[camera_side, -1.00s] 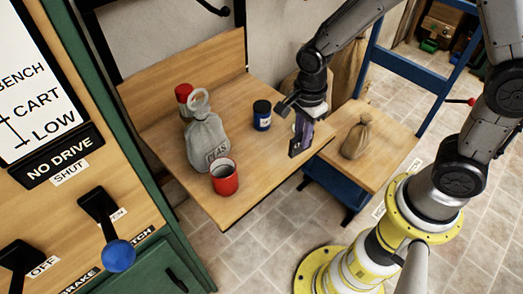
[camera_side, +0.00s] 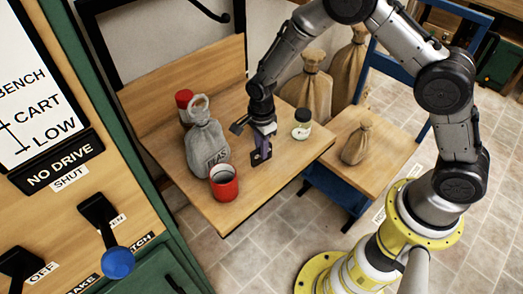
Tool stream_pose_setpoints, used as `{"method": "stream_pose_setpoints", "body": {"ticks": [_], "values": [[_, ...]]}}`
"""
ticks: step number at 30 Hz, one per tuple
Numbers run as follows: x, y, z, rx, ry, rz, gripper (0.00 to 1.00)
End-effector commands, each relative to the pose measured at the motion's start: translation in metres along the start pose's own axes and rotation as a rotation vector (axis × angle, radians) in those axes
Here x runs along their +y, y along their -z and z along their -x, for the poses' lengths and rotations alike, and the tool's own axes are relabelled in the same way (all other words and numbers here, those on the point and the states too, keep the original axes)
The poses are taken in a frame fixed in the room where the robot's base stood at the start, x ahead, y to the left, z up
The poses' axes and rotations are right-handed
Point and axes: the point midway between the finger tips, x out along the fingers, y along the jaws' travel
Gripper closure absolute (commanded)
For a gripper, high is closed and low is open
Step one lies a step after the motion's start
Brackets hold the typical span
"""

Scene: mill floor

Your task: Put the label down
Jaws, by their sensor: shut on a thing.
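My gripper (camera_side: 263,140) points down over the right half of the wooden bench (camera_side: 224,212). It is shut on the label (camera_side: 262,157), a small dark purplish piece with a pale spot, hanging below the fingers. I cannot tell whether its lower edge touches the bench top.
A red-topped container (camera_side: 184,99) stands behind the grey sack. A small tan sack (camera_side: 357,143) sits on the lower wooden cart top (camera_side: 388,155), with larger tan sacks (camera_side: 307,85) behind. The bench's front right part is clear.

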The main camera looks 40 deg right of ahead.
Motion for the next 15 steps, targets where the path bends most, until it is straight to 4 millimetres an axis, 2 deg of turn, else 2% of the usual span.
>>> {"method": "stream_pose_setpoints", "body": {"ticks": [3, 15], "values": [[0.0002, 0.0001, -0.0108, 0.0, 0.0, 0.0, 1.0], [0.0001, 0.0, -0.015, 0.0, 0.001, 0.0, 1.0]]}}
